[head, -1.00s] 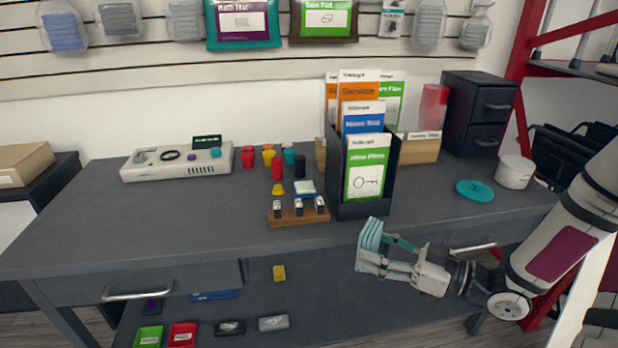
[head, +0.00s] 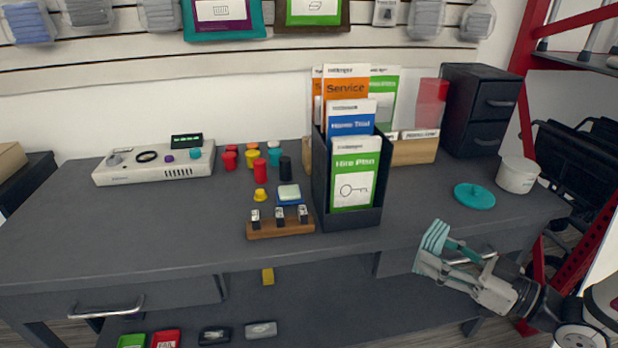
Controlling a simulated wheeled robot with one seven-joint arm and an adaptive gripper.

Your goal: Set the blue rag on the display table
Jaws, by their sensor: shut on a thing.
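The blue rag (head: 434,236) shows as a small pale blue-teal striped piece at the tips of my gripper (head: 432,254). My gripper is shut on it and points up and left, in front of the table's right part. The rag's far side and the fingertips' exact hold are hard to make out. The display table (head: 150,225) is the long dark grey one with a drawer at its front left. The rag appears near the table's front edge; its height above the top is hard to tell.
A black brochure holder (head: 350,218) stands mid-table, with a wooden stamp rack (head: 280,228) to its left. A teal lid (head: 474,196) and white pot (head: 517,175) are at right. A grey device (head: 155,164) sits back left. The table's left front is clear.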

